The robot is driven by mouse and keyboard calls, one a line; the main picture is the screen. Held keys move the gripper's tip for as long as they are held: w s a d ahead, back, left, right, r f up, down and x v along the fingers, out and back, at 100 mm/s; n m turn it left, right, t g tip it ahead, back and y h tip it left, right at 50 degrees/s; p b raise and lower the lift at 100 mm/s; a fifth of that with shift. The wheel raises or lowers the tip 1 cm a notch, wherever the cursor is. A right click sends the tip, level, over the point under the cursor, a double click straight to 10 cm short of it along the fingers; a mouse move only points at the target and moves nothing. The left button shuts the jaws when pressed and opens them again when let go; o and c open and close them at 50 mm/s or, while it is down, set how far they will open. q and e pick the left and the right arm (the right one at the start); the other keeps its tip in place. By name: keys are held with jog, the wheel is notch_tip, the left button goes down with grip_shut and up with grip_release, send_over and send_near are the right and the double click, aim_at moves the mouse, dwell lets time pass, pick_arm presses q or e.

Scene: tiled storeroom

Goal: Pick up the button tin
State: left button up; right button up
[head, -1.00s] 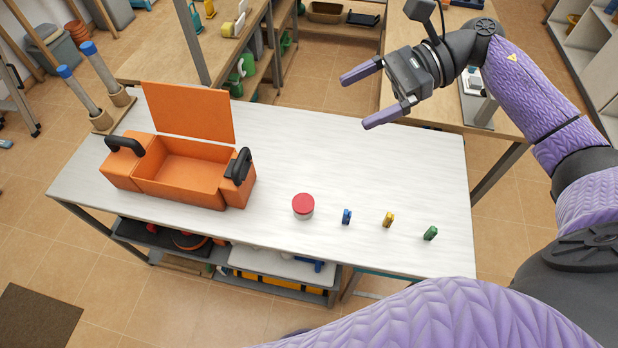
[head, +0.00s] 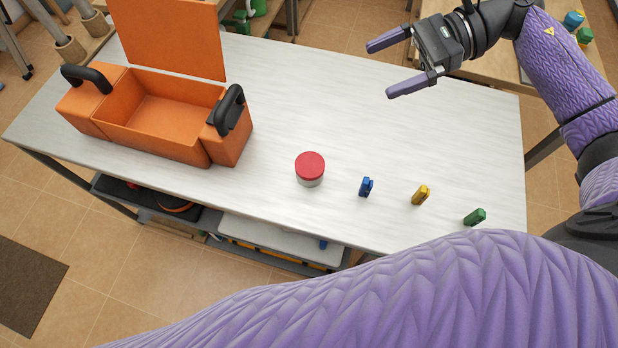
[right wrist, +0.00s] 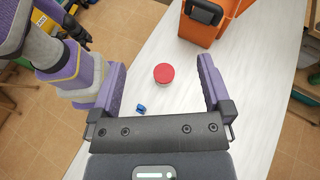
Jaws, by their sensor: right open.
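The button tin, a round tin with a red lid and pale side (head: 310,168), stands upright on the white table, right of the orange toolbox. It also shows in the right wrist view (right wrist: 163,74). My right gripper (head: 381,70) is open and empty above the far part of the table, up and right of the tin in the head view. In the right wrist view the tin appears between its spread fingers (right wrist: 161,65), some distance beyond them. A dark hand, seemingly my left gripper (right wrist: 75,30), shows small at upper left there; its jaws are unclear.
The orange toolbox (head: 153,139), lid up and black handles raised, stands on the left of the white table (head: 290,100). Blue (head: 366,187), yellow (head: 421,195) and green (head: 475,217) small pieces lie right of the tin. The table's middle and far side are clear.

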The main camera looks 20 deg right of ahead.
jog(key=b, duration=1.5)
send_near(309, 164)
jog(key=shift+d+m+g, duration=0.3)
jog(key=shift+d, duration=0.65)
jog(key=shift+a+f, duration=0.15)
jog(key=shift+a, duration=0.15)
jog(key=x, duration=0.4)
jog(key=b+x, duration=0.1)
jog(key=x, duration=0.3)
jog(key=shift+w+a+b, duration=0.15)
jog(key=shift+a+b, duration=0.15)
jog(key=shift+a, duration=0.3)
jog(key=shift+c, duration=1.2)
jog(key=c, duration=0.7)
jog(key=shift+c, duration=0.5)
pick_arm(q)
jog(key=s+a+f+g, duration=0.1)
jog(key=s+f, duration=0.1)
jog(key=f, duration=0.7)
jog(key=s+a+f, duration=0.1)
jog(key=s+f, duration=0.2)
jog(key=f, duration=0.6)
jog(key=shift+a+g+y, duration=0.2)
jog(key=shift+g+y, duration=0.1)
jog(key=shift+g, duration=0.1)
